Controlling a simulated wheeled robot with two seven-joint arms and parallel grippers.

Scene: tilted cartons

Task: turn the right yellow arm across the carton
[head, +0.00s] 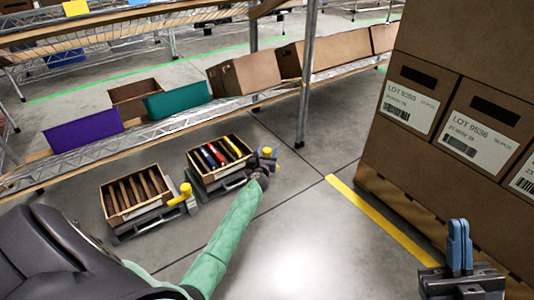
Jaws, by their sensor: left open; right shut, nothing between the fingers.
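The right carton (203,179) sits tilted on a dark stand and holds several coloured flat items. The right yellow arm (267,151) is at the carton's right side, not across its top. My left gripper (261,172), at the end of a green-sleeved arm, is just below this yellow arm. It looks small and dark; its fingers and any contact are hard to make out. My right gripper (459,246) is at the lower right, its blue fingers shut with nothing between them, far from the cartons.
The left carton (116,215) holds brown dividers, with its own yellow arm (182,194) at its right side. A wire shelf (170,124) with purple (82,134) and teal (178,99) bins runs behind. Stacked labelled boxes (440,60) fill the right. Floor between is clear.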

